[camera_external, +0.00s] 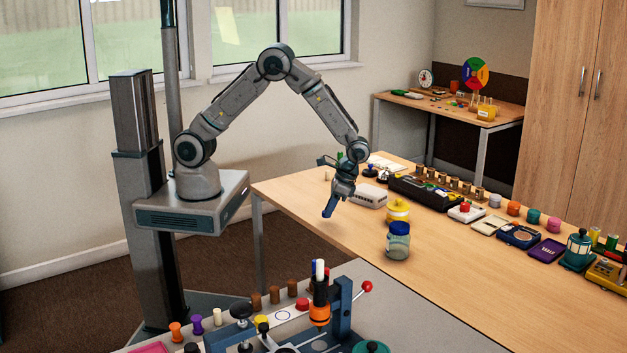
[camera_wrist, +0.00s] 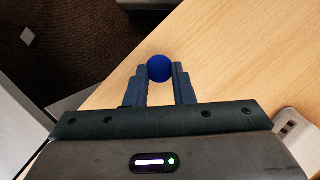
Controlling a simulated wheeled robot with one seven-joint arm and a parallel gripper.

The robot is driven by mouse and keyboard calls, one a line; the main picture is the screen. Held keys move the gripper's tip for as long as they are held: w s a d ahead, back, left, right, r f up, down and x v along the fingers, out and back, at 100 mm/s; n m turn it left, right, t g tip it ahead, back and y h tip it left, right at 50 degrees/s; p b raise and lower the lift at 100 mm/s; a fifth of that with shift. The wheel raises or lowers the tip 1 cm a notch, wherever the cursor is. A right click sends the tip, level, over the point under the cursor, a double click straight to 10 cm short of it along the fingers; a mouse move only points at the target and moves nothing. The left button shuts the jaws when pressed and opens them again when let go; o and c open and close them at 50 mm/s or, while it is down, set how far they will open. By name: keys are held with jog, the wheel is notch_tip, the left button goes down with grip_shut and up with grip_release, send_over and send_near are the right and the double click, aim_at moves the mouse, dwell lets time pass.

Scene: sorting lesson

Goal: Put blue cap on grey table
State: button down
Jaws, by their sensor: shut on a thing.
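The blue cap (camera_wrist: 159,68) shows as a round blue disc between my gripper's fingertips (camera_wrist: 160,74) in the wrist view. My gripper is shut on it. In the external view my gripper (camera_external: 329,210) points down over the near left edge of the wooden table, and the cap cannot be told apart from the dark blue fingers. The grey table (camera_external: 440,312) is in the foreground, nearer the camera than my gripper. My gripper is apart from its top.
The grey table's left part holds a press with a red-knobbed lever (camera_external: 342,305) and several small pegs; its right part is bare. On the wooden table (camera_external: 460,265) stand a blue-lidded jar (camera_external: 398,240), a yellow-lidded jar (camera_external: 398,211) and a white box (camera_external: 369,196).

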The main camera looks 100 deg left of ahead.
jog(key=shift+w+d+f+m, duration=0.15)
jog(key=shift+d+f+m, duration=0.15)
jog(key=shift+d+m, duration=0.3)
